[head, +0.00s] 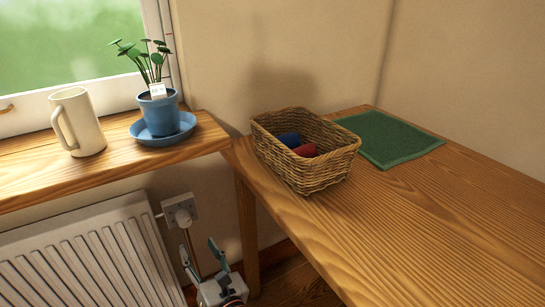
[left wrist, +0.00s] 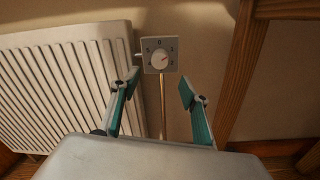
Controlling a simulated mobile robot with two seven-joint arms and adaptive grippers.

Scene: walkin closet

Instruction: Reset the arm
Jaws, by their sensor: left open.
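My left gripper (head: 201,259) is at the bottom of the head view, low in front of the radiator and wall, below the level of the window sill and table. Its two teal-lined fingers are spread apart with nothing between them. In the left wrist view the same open fingers (left wrist: 155,92) frame a white dial box (left wrist: 160,55) on the wall behind, with a pipe below it. The dial box also shows in the head view (head: 180,210). My right gripper is in neither view.
A white radiator (head: 80,255) hangs under the wooden sill (head: 100,168), which holds a cream mug (head: 78,122) and a plant in a blue pot (head: 159,112). The wooden table (head: 430,225) holds a wicker basket (head: 310,172) with red and blue items and a green cloth (head: 390,138).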

